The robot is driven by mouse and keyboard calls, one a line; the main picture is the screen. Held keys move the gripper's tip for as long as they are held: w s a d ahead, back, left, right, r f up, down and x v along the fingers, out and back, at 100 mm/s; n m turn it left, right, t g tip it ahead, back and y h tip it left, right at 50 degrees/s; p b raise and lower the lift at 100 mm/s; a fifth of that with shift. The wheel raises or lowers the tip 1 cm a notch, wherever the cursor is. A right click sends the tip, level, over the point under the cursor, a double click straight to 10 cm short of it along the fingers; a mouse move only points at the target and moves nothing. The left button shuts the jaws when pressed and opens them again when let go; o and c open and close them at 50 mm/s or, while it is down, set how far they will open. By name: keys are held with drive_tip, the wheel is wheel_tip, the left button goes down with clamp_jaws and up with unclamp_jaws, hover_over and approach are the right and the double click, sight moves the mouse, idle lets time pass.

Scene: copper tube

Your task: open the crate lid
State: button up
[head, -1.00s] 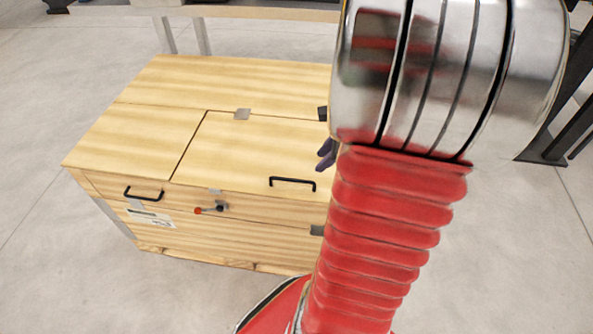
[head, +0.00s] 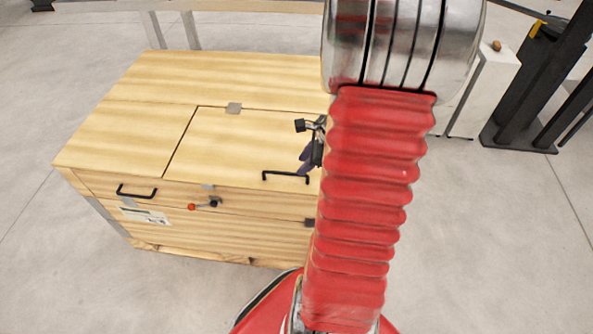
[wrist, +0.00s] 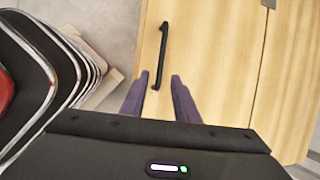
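The wooden crate (head: 150,85) stands on the floor, left of my arm in the head view. Its lid panel (head: 225,140) lies flat in the top, shut, with a black bar handle (head: 286,174) near the front edge. The handle also shows in the wrist view (wrist: 163,52), beyond my fingertips and roughly between their lines. My gripper (wrist: 159,80) has its two purple fingers spread, with nothing between them that I can tell is held. In the head view my gripper (head: 307,158) is partly hidden behind my red arm, close to the handle's right end.
A second black handle (head: 137,191) and a red-tipped latch (head: 203,204) are on the crate's front. A hinge plate (head: 234,108) is at the lid's back edge. A white stand (head: 480,95) and black frame (head: 545,90) stand at right. Floor at left is clear.

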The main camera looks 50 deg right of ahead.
sight(294, 174)
drive_tip(key=shift+x, duration=3.1)
clamp_jaws()
drive_tip(key=shift+a, duration=0.15)
